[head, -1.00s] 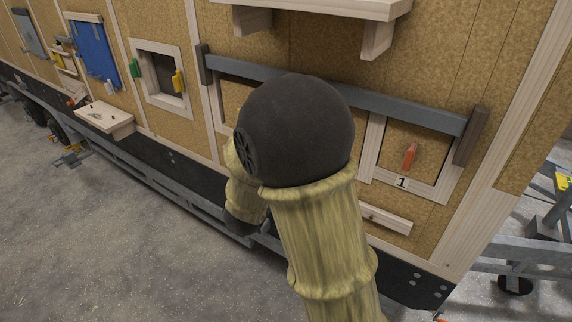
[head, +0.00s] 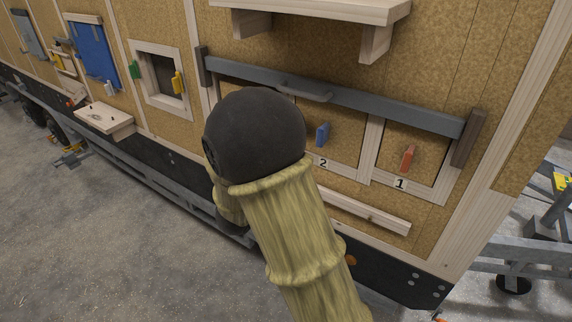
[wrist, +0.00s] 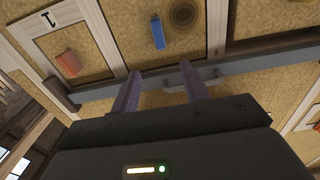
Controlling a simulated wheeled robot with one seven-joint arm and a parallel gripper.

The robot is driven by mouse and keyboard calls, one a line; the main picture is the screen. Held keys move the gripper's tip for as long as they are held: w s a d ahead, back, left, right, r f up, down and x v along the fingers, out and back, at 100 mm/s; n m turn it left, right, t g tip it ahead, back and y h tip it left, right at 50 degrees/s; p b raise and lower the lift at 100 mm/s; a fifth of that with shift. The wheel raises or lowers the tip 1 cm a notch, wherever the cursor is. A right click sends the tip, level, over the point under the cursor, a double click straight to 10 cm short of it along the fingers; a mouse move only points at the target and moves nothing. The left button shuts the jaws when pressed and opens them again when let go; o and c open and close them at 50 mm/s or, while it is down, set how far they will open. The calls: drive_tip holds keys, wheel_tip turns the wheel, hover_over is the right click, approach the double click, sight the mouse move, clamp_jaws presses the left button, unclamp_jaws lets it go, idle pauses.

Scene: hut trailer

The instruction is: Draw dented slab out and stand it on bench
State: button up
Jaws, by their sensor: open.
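In the head view, panel 1 (head: 427,167) has an orange handle (head: 408,158) and panel 2 (head: 345,143) has a blue handle (head: 322,134). In the wrist view, a round, dark ringed mark (wrist: 182,12) shows on the panel beside the blue handle (wrist: 157,33); it looks like a dent. A grey bar (head: 420,117) with a pull handle (head: 305,90) crosses the panels' top edge. My gripper (wrist: 158,70) is open and empty; its fingertips show in front of the bar and its pull handle (wrist: 207,76). My arm hides the gripper and the left panels in the head view. I cannot tell which surface is the bench.
A wooden shelf (head: 320,10) juts out above the bar. A narrow ledge (head: 368,212) runs below the panels. Dark blocks (head: 468,138) hold the bar's ends. A small shelf (head: 104,118) is farther left. The concrete floor (head: 110,230) at left is clear.

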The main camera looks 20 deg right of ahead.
sight(328, 130)
drive_tip(key=p+x, duration=0.5)
drive_tip(key=x, duration=1)
clamp_jaws()
